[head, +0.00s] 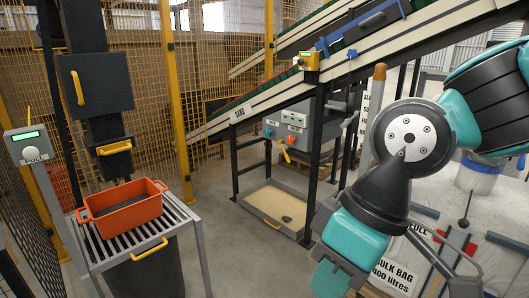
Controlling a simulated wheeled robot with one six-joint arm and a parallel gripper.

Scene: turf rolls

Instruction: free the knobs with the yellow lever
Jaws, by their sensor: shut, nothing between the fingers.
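A grey control box (287,128) hangs under the sloping conveyor in the middle of the head view. A yellow lever (284,150) is on its front, low down, and slants down to the right. Small knobs (291,139) show on the box face above the lever, too small to tell their positions. My arm reaches in from the right and bends down towards the bottom edge. My gripper's fingers do not show in this view.
A sand tray (254,205) lies under the conveyor frame (313,150). An orange crate (114,222) sits on a slatted stand (188,229) at left. A bulk bag (427,200) stands at right behind my arm. Grey floor is clear between stand and frame.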

